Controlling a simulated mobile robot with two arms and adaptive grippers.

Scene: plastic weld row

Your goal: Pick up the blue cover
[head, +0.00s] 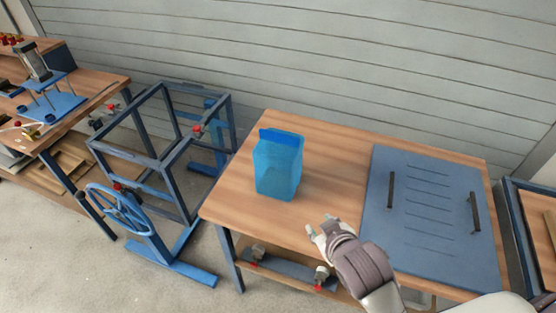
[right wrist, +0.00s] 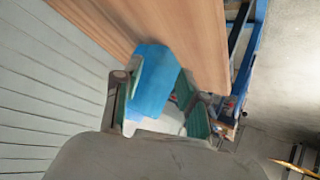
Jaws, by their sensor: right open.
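The blue cover (head: 278,168), a translucent box-like piece with a darker blue upper edge, stands upright on the wooden table (head: 325,150). My right gripper (head: 318,226) is open and empty, to the right of the cover and nearer the table's front edge, with a gap between them. In the right wrist view the blue cover (right wrist: 153,78) shows beyond and between the two spread fingers of the right gripper (right wrist: 155,98). Its lower part there is partly hidden by the gripper. My left gripper is not in view.
A blue panel (head: 425,225) with two dark handles lies on the table's right side. A blue metal frame (head: 165,165) with a handwheel (head: 118,210) stands left of the table. The wood around the cover is clear. A slatted wall (head: 330,60) runs behind.

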